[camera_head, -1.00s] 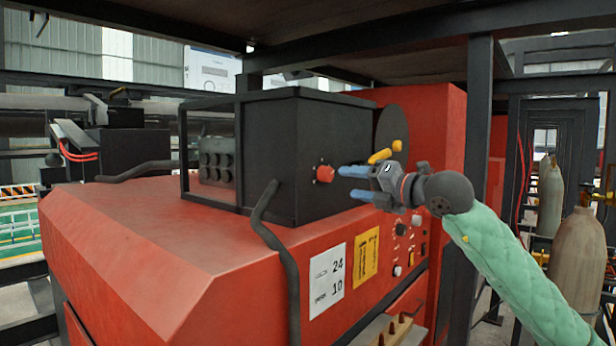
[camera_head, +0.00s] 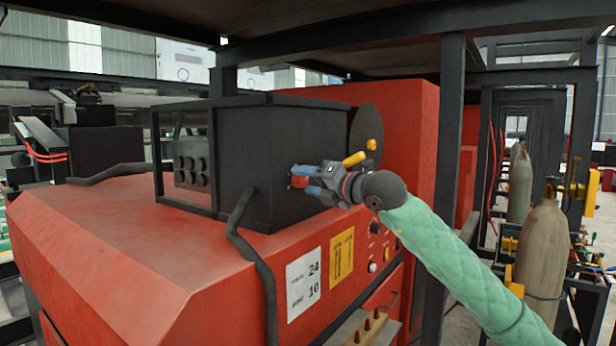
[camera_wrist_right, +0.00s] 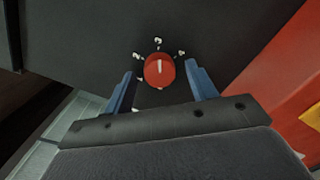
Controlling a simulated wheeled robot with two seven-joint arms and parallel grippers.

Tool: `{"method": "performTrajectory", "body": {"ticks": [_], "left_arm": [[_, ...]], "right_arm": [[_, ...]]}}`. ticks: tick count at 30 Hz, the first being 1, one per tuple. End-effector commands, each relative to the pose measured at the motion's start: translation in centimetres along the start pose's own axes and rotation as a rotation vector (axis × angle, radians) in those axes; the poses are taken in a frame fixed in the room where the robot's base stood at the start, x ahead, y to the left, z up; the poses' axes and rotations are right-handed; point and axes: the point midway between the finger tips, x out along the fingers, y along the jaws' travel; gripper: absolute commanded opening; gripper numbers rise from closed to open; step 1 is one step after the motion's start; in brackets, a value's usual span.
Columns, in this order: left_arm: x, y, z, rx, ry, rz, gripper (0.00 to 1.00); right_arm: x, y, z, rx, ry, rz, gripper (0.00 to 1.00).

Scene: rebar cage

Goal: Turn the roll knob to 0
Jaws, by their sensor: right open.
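The red roll knob (camera_head: 298,180) sits on the side face of the black box (camera_head: 262,150). In the right wrist view the knob (camera_wrist_right: 159,71) shows a white pointer line, nearly upright in the picture. Small white marks ring its upper and left sides, too small to read surely. My right gripper (camera_head: 306,180) is open, with its blue fingertips at the knob. In the right wrist view one finger of the gripper (camera_wrist_right: 161,74) is on each side of the knob, with gaps visible. My left gripper is in neither view.
The black box stands on a red machine (camera_head: 120,235) with a white label (camera_head: 303,284) and a yellow label (camera_head: 341,255). A yellow handle (camera_head: 355,159) is just above my right gripper. A dark post (camera_head: 440,190) stands behind my right arm.

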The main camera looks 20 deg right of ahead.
Motion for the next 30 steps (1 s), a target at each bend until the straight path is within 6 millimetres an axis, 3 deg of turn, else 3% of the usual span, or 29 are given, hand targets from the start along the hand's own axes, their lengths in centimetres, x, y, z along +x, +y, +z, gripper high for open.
{"method": "performTrajectory", "body": {"ticks": [11, 18, 28, 30], "left_arm": [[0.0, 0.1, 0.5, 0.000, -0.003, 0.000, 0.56], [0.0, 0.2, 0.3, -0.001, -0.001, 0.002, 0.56], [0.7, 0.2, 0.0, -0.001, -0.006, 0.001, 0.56], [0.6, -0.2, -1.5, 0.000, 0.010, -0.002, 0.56]], "right_arm": [[0.3, 0.0, 0.0, 0.000, 0.000, 0.000, 0.57], [0.3, 0.0, -0.1, 0.000, 0.000, 0.000, 0.12], [0.3, -0.3, -0.2, -0.022, -0.001, 0.001, 0.12], [0.3, -0.3, -0.3, -0.040, -0.002, 0.003, 0.12]]}}
